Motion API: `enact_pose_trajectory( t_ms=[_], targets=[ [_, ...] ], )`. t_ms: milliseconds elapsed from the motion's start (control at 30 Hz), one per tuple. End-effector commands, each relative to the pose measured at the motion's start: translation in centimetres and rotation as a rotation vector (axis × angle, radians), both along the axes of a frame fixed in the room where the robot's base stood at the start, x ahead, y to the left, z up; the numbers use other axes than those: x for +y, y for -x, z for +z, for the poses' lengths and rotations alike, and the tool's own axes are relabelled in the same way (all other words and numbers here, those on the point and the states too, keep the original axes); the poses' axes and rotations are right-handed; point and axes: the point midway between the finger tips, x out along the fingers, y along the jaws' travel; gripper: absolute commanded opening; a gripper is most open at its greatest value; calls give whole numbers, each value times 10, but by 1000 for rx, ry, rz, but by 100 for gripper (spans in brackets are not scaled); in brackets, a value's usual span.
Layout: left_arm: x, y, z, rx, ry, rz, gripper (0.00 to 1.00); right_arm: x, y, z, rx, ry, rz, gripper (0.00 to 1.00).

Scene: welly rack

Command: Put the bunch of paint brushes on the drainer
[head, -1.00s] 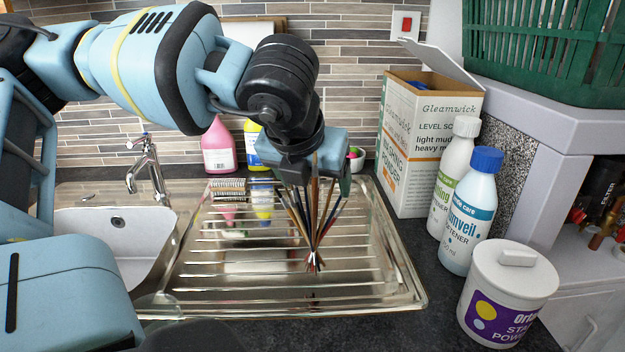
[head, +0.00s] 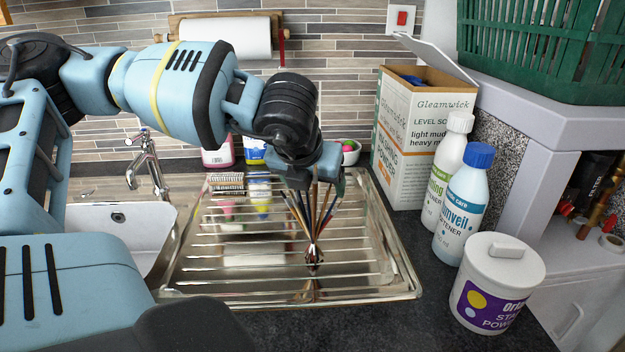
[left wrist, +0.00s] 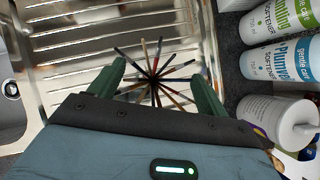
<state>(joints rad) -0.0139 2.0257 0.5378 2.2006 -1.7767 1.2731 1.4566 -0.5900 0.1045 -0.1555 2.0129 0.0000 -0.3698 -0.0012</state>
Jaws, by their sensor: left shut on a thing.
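The bunch of paint brushes (head: 313,222) is held upright under my left gripper (head: 314,178) in the head view. The brushes fan out from a narrow waist, and the lower end is at or just above the metal drainer (head: 270,283); I cannot tell if it touches. In the left wrist view, the bunch (left wrist: 153,76) spreads like a star between the two green fingers of my left gripper (left wrist: 158,90), with the drainer (left wrist: 68,42) ridges behind it. My left gripper is shut on the bunch. My right gripper is not in view.
A scrubbing brush (head: 226,181) lies at the drainer's back edge. The sink (head: 110,235) is on the left. A powder box (head: 415,140), two softener bottles (head: 462,205) and a white tub (head: 492,280) stand to the right. The drainer's middle and front are clear.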

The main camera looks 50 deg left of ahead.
Motion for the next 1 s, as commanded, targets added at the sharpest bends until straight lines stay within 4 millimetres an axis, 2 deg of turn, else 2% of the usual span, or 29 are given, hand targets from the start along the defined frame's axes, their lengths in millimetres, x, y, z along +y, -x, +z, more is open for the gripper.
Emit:
enact_pose_trajectory(
  t_ms=[300, 333, 500, 833, 1000],
  targets=[
    [0, 0, -5, 1, 0, -1, 38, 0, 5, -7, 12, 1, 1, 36],
    [0, 0, -4, 1, 0, 0, 79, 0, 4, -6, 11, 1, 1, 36],
    [0, 0, -3, 1, 0, 0, 98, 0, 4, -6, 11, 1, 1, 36],
    [0, 0, -1, 0, 0, 0, 98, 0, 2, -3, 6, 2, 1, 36],
    [-4, 7, 15, -6, 0, -2, 98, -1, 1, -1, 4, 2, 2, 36]
  ],
)
